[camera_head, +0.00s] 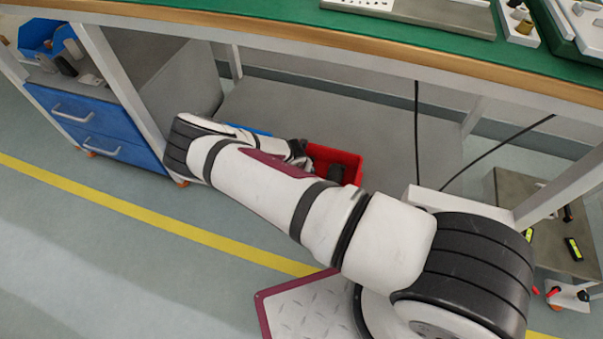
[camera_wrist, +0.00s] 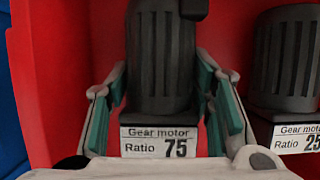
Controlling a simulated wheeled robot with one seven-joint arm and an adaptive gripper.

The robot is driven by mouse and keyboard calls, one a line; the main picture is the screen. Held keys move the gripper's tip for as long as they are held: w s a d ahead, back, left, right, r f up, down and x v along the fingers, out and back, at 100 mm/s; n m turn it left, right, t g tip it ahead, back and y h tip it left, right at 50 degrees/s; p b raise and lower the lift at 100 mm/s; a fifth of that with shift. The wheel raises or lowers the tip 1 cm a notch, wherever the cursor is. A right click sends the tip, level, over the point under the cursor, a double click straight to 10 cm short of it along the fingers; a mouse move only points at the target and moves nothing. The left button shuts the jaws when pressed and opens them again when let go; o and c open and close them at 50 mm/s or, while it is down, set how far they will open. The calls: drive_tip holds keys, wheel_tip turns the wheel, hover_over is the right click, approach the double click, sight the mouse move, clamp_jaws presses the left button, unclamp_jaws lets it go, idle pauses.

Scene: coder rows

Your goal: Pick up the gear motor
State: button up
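A dark grey ribbed gear motor (camera_wrist: 160,50) stands in a red bin (camera_wrist: 55,60), with a white label reading "Gear motor Ratio 75" in front of it. My gripper (camera_wrist: 162,85) is open, with one teal-padded finger on each side of this motor; I cannot tell whether the pads touch it. A second gear motor (camera_wrist: 287,60) stands to the right, its label partly cut off at "25". In the head view my gripper (camera_head: 299,152) reaches the red bin (camera_head: 351,160), where a dark motor (camera_head: 336,173) shows; my arm hides part of the bin.
A blue bin (camera_head: 250,131) is beside the red one on the grey lower shelf (camera_head: 385,130). The green-topped workbench (camera_head: 260,14) is above, and its white leg and a blue drawer cabinet (camera_head: 95,130) are at the left. Black cables (camera_head: 416,130) hang at the right.

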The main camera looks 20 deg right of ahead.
drive_tip(key=shift+w+r, duration=0.1)
drive_tip(key=shift+r, duration=0.05)
wheel_tip(320, 180, up, 10)
drive_tip(key=p, duration=0.5)
idle(0.4)
